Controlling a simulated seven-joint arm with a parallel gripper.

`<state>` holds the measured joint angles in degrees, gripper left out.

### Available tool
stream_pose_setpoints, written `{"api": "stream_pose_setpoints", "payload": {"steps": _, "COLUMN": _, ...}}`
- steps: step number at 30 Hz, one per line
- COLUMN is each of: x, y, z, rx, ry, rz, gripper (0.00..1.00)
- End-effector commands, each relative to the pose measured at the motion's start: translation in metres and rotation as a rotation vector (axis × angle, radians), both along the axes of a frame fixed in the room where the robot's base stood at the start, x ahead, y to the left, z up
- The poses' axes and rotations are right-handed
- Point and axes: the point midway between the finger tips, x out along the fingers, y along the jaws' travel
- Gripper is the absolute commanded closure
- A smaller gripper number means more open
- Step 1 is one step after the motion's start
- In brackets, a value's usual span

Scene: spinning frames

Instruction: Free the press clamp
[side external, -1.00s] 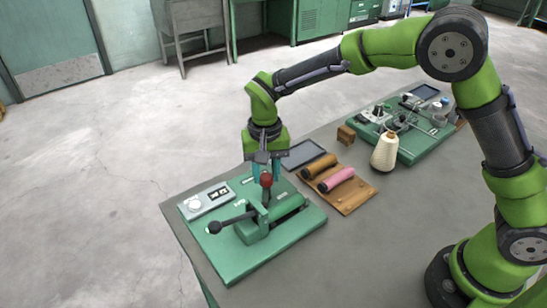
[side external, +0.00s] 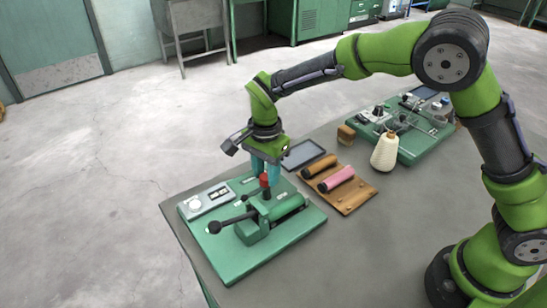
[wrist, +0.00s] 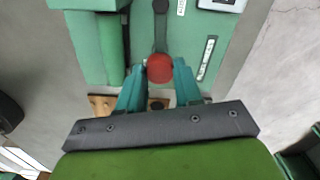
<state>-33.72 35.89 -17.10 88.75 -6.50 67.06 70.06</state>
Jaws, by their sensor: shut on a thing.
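The press (side external: 262,228) is a green fixture on a green base plate (side external: 235,262) at the table's near left corner. A handle with a red knob (side external: 265,181) rises from it; the knob also shows in the wrist view (wrist: 160,68), at the end of a dark grey lever (wrist: 161,30). My gripper (side external: 265,172) points down from above and is shut on the red knob, its teal fingers on either side. A black lever with a ball end (side external: 214,227) sticks out to the left. I cannot tell whether the clamp is locked.
A light grey gauge box (side external: 205,201) sits on the plate's left. Behind are a dark tablet (side external: 302,154) and a wooden board (side external: 352,199) with brown and pink rollers. A cream thread cone (side external: 385,153) and a second green fixture (side external: 418,145) stand farther right.

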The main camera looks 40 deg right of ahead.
Motion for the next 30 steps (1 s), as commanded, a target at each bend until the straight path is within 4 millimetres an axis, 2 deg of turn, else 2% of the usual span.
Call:
{"api": "stream_pose_setpoints", "payload": {"steps": 7, "x": -0.0006, "y": 0.0009, "z": -0.0005, "rx": 0.001, "ry": 0.002, "rz": -0.066, "gripper": 1.00}}
{"api": "stream_pose_setpoints", "payload": {"steps": 21, "x": -0.0006, "y": 0.0010, "z": -0.0006, "rx": 0.002, "ry": 0.001, "rz": -0.080, "gripper": 1.00}}
{"api": "stream_pose_setpoints", "payload": {"steps": 22, "x": -0.0006, "y": 0.0010, "z": -0.0006, "rx": 0.002, "ry": 0.001, "rz": -0.080, "gripper": 0.64}}
{"api": "stream_pose_setpoints", "payload": {"steps": 27, "x": -0.0004, "y": 0.0006, "z": -0.0005, "rx": 0.001, "ry": 0.001, "rz": -0.079, "gripper": 0.40}}
{"api": "stream_pose_setpoints", "payload": {"steps": 30, "x": -0.0003, "y": 0.0004, "z": -0.0003, "rx": 0.001, "ry": 0.001, "rz": -0.078, "gripper": 0.40}}
